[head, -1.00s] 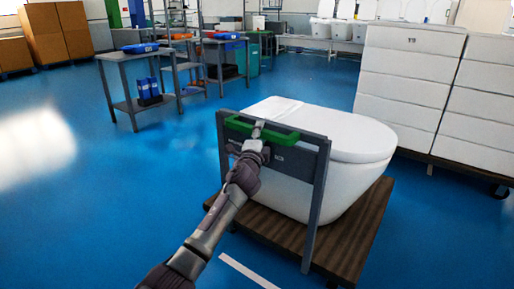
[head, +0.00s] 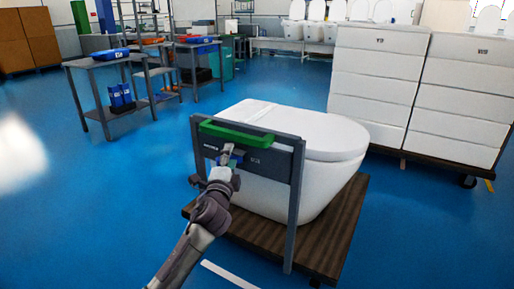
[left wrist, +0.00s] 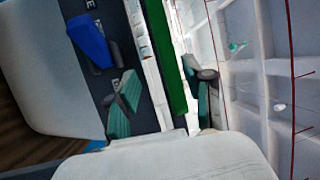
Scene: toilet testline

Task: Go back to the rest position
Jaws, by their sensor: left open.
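My left gripper (head: 228,157) is in front of the grey frame's crossplate, just below the green handle (head: 236,134). It is open, with nothing seen held in it. In the left wrist view its teal-padded fingers (left wrist: 164,100) stand apart, with the green handle (left wrist: 168,60) showing between them in the picture; I cannot tell whether they touch it. The grey frame (head: 299,200) stands upright on a brown wooden cart (head: 332,235) that bears a white toilet (head: 318,140). My right gripper is in no view.
Stacked white boxes (head: 375,75) stand at the back right. Grey tables (head: 95,100) with blue trays stand at the back left. The blue floor (head: 70,200) to the left is clear. In the left wrist view a blue piece (left wrist: 90,40) sits on the dark plate.

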